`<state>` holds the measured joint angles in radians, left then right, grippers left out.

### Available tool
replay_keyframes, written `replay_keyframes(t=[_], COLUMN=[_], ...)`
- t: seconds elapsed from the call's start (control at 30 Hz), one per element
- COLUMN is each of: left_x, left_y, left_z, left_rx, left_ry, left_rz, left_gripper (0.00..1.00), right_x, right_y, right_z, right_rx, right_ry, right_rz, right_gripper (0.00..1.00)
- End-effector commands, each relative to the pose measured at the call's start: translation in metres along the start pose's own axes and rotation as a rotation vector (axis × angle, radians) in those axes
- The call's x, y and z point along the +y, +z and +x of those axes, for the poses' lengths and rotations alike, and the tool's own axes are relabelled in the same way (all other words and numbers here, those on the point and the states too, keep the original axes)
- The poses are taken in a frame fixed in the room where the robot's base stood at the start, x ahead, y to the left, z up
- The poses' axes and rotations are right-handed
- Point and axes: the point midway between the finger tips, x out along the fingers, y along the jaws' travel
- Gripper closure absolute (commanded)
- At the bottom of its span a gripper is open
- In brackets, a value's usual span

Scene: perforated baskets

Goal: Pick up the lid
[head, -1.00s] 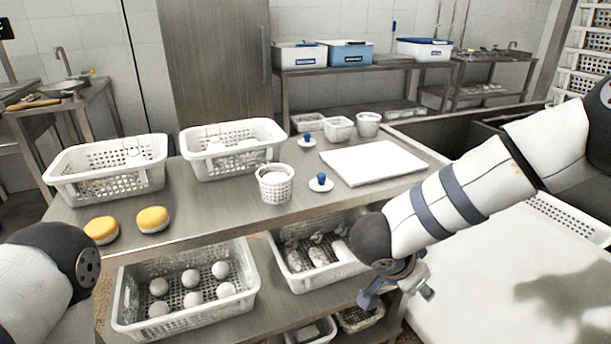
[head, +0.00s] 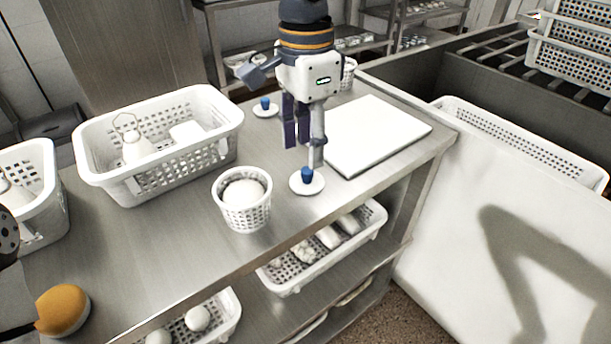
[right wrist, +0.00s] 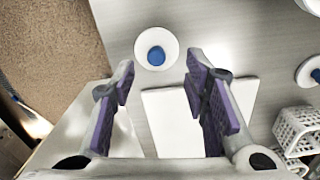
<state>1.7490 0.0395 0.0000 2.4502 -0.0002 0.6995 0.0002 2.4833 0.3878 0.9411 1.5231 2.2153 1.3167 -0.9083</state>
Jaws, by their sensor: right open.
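A white round lid with a blue knob (head: 307,181) lies on the steel counter, right of a small white perforated basket (head: 238,214). It also shows in the right wrist view (right wrist: 156,48), ahead of the fingertips and between their lines. A second similar lid (head: 265,107) lies farther back; it shows at the right edge of the wrist view (right wrist: 312,72). My right gripper (head: 304,152) is open, pointing down, above and just behind the nearer lid, with nothing between its fingers (right wrist: 160,80).
A white board (head: 375,132) lies right of the nearer lid. A large white basket (head: 160,180) holding white items stands to the left. A yellow-topped round item (head: 62,309) is at lower left. Baskets sit on the shelf below (head: 290,284). Bare counter lies in front of the lid.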

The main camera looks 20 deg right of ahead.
Motion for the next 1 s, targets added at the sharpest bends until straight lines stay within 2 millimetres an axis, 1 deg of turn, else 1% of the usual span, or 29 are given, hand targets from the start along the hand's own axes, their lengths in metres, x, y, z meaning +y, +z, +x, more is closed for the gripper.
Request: replay_keyframes(t=[0.13, 0.23, 0.33, 0.5, 0.53, 0.57, 0.6, 0.7, 1.0], left_x=[0.0, 0.0, 0.0, 0.0, 0.0, 0.0, 0.0, 0.0, 0.0], left_y=[-0.003, -0.003, -0.002, -0.002, -0.002, -0.002, -0.002, -0.002, -0.002], left_z=[-0.004, -0.003, -0.003, -0.003, -0.003, -0.003, -0.003, -0.003, -0.003], left_rx=[0.014, 0.011, 0.01, 0.01, 0.01, 0.01, 0.01, 0.01, 0.01], left_ry=[0.0, 0.0, 0.0, 0.0, 0.0, 0.0, 0.0, 0.0, 0.0], left_rz=[0.0, 0.0, 0.0, 0.0, 0.0, 0.0, 0.0, 0.0, 0.0], left_gripper=[0.6, 0.6, 0.6, 0.6, 0.6, 0.6, 0.6, 0.6, 0.6], right_x=[0.006, 0.006, 0.006, 0.006, 0.006, 0.006, 0.006, 0.006, 0.006], right_y=[0.0, 0.0, 0.001, 0.0, 0.0, 0.0, 0.0, 0.0, 0.0], right_z=[0.026, 0.044, 0.051, 0.051, 0.051, 0.051, 0.051, 0.051, 0.05], right_rx=[0.004, 0.003, 0.001, 0.002, 0.002, 0.002, 0.002, 0.002, 0.002], right_ry=[0.001, 0.001, 0.0, -0.001, -0.001, -0.001, -0.001, -0.001, -0.001], right_rz=[-0.002, -0.001, 0.0, 0.0, 0.0, 0.0, 0.0, 0.0, 0.0], right_gripper=[0.58, 0.58, 0.58, 0.58, 0.63, 0.7, 0.79, 1.0, 1.0])
